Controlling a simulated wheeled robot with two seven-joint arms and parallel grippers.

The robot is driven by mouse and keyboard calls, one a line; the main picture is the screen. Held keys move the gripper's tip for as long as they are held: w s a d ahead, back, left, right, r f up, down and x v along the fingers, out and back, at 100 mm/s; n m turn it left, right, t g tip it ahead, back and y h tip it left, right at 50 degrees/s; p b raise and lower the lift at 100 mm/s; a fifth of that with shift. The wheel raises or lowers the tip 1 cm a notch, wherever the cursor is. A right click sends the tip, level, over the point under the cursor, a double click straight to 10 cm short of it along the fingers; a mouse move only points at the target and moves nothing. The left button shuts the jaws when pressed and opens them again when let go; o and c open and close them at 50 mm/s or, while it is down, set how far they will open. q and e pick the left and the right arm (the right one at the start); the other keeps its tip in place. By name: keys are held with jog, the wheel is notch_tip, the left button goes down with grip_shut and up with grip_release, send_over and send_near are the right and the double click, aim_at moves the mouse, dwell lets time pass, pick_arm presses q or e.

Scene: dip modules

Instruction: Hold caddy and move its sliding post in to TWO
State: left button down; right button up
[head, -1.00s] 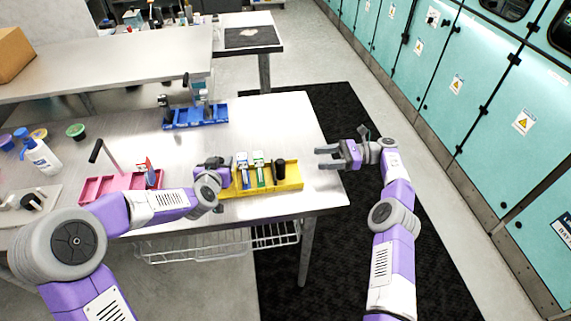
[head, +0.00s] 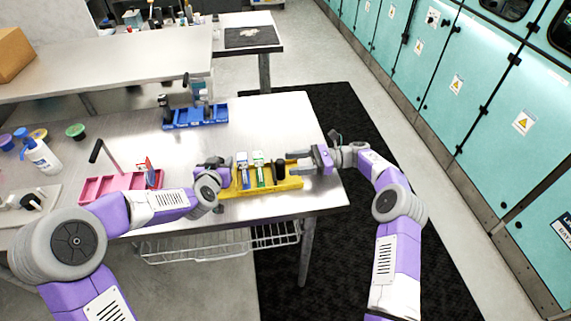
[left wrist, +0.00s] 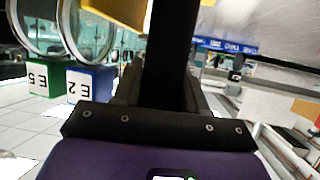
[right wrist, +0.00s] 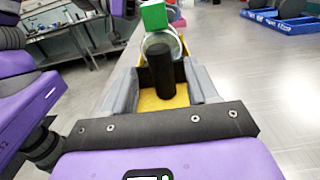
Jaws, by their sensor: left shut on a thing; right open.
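The yellow caddy (head: 262,190) sits near the front right corner of the metal table. It holds a blue module and a green module (head: 259,168) side by side, and a black upright post (head: 280,170) to their right. My right gripper (head: 295,162) is open at the caddy's right end. In the right wrist view the black post (right wrist: 161,68) stands ahead between the spread fingers, without clear contact. Slot markings are not readable.
A pink caddy (head: 98,188) stands to the left and a blue caddy (head: 196,118) behind. A spray bottle (head: 40,156) and small coloured tubs (head: 75,131) are at the far left.

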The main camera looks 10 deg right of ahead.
aim_at(285, 176)
jog(key=shift+a, duration=1.7)
grip_shut()
